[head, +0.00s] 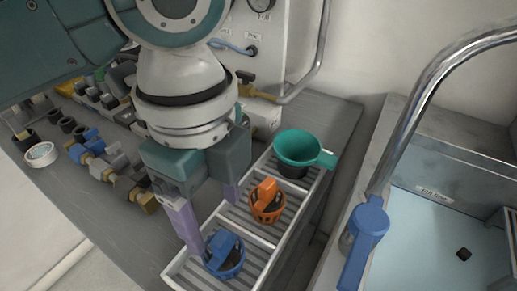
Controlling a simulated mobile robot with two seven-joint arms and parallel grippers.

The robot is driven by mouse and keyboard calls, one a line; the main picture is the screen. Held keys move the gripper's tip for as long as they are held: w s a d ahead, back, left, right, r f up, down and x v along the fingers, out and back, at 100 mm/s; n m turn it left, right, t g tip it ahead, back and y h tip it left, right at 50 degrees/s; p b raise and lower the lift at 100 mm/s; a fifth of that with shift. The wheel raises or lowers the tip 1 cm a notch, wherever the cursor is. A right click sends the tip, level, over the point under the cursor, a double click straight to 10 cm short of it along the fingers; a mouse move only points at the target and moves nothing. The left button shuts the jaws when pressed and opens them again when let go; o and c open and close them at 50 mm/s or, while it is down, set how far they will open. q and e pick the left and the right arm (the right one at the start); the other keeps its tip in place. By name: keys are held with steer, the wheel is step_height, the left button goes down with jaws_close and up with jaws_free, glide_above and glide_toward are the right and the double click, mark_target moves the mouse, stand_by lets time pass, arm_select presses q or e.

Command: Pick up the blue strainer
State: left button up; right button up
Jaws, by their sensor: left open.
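The blue strainer (224,255) is a small slotted basket with a raised blue handle. It sits in the nearest compartment of a white slotted tray (177,279). My left gripper (212,218) comes down from above, its two purple fingers spread apart and nothing between them. One finger stands close by the strainer's upper left side, the other farther back near the tray's left edge. I cannot tell whether the near finger touches the strainer. My right gripper does not show.
An orange strainer (267,203) sits in the middle compartment and a green funnel (299,149) in the far one. Brass fittings (100,168) and a tape roll (41,154) lie left on the counter. A sink (440,230) with a blue-levered faucet (367,222) is at right.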

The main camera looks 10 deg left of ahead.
mark_target(222, 250)
arm_select(q)
steer(key=f, duration=0.3)
steer(key=shift+s+f, duration=0.25)
steer(key=shift+f, duration=0.1)
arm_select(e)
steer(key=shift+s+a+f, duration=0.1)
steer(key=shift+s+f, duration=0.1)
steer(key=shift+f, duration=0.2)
arm_select(q)
step_height(222, 250, down, 5)
steer(key=shift+s+d+f+b, duration=0.1)
steer(key=shift+d+f+b, duration=0.05)
steer(key=shift+b, duration=0.7)
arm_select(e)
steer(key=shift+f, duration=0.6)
arm_select(q)
steer(key=c, duration=1)
